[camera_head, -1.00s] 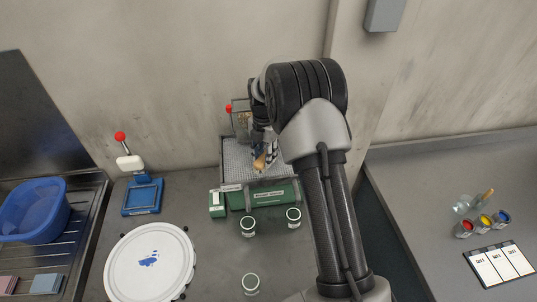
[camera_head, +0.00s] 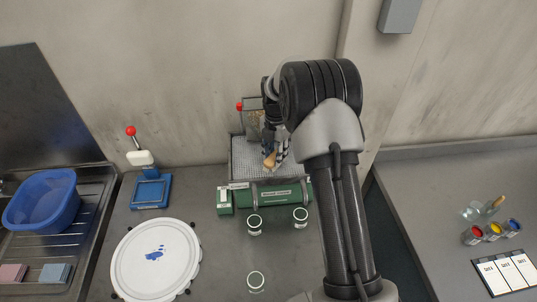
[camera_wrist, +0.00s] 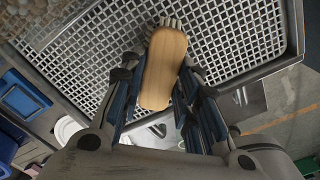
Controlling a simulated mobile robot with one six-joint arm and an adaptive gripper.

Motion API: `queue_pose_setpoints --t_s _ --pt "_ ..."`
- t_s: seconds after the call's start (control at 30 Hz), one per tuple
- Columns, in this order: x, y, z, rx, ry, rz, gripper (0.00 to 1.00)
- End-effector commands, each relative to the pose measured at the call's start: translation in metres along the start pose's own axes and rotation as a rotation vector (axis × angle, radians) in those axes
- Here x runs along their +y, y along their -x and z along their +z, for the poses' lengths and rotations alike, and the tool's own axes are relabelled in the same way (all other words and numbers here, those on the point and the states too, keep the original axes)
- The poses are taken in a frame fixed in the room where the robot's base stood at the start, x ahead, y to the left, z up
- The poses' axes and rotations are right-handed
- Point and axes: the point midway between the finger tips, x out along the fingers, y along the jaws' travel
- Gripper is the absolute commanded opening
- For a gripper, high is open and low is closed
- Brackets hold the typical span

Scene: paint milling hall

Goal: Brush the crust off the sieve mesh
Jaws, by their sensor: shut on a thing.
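My gripper (camera_wrist: 160,85) is shut on a wooden brush (camera_wrist: 164,65). In the wrist view its pale bristles point up the picture, at the sieve mesh (camera_wrist: 225,40). I cannot tell whether the bristles touch the mesh. In the head view the sieve mesh (camera_head: 243,158) is a grey grid in a tray behind the green machine front. The brush (camera_head: 269,161) shows as a small tan piece over it, below my gripper (camera_head: 275,146). My arm hides the mesh's right part. I cannot make out crust on the visible mesh.
A clear-walled box with brown grains (camera_head: 256,122) stands behind the mesh. Small jars (camera_head: 254,224) stand in front. A blue press (camera_head: 150,190), a white round lid (camera_head: 140,275) and a blue basin (camera_head: 42,203) lie left. Paint pots (camera_head: 474,236) stand on the right bench.

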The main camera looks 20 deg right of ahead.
Motion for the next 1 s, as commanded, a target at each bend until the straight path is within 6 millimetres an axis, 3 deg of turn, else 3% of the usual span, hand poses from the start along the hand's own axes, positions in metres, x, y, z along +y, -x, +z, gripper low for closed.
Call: queue_pose_setpoints --t_s 0.6,1.0 --pt "-0.028 -0.003 0.026 0.001 0.000 -0.002 0.10" --pt "-0.029 0.000 0.026 0.002 0.001 -0.004 0.10"
